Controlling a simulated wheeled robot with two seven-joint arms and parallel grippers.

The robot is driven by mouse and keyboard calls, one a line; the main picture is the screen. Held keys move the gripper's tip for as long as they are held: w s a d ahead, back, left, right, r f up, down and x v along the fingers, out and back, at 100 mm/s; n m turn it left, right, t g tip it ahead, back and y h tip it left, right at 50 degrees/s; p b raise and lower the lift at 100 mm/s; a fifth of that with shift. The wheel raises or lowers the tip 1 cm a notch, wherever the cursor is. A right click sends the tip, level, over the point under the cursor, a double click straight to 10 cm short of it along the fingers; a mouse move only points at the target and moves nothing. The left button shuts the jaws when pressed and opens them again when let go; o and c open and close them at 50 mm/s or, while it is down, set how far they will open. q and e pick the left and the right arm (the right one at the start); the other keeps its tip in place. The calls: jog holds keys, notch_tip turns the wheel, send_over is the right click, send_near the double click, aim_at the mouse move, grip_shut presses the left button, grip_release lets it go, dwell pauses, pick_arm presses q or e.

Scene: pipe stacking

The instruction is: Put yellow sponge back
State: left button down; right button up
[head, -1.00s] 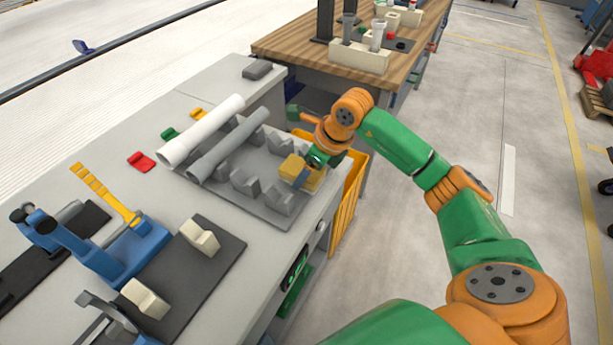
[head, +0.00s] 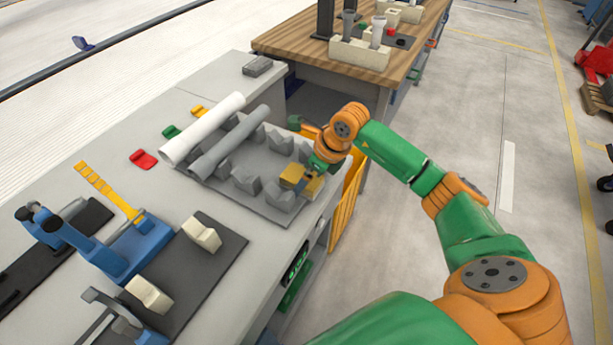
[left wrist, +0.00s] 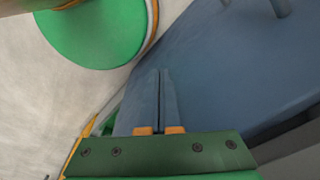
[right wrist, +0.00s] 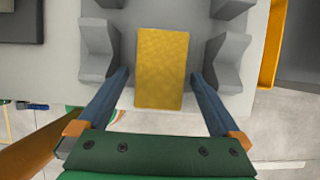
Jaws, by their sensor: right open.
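The yellow sponge (right wrist: 162,68) is a flat block between two rows of grey notched blocks, and in the head view it (head: 292,176) shows at the right end of the grey rack (head: 222,188). My right gripper (right wrist: 160,76) is open, with one blue finger on each side of the sponge's near part and visible gaps to both. In the head view the right gripper (head: 304,182) is over the sponge and hides part of it. Whether the sponge rests fully on the rack cannot be told. My left gripper (left wrist: 160,100) is shut and empty, outside the head view.
A white pipe (head: 202,128) and a grey pipe (head: 230,142) lie across the rack's left part. A yellow crate (head: 346,208) hangs beside the table's right edge. A blue fixture (head: 130,245) and cream blocks (head: 202,234) stand at the front. A wooden table (head: 300,48) is behind.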

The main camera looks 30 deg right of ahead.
jog(key=v, duration=1.1)
jog(key=shift+r+b, duration=0.2)
jog(key=shift+b, duration=0.1)
jog(key=shift+s, duration=0.1)
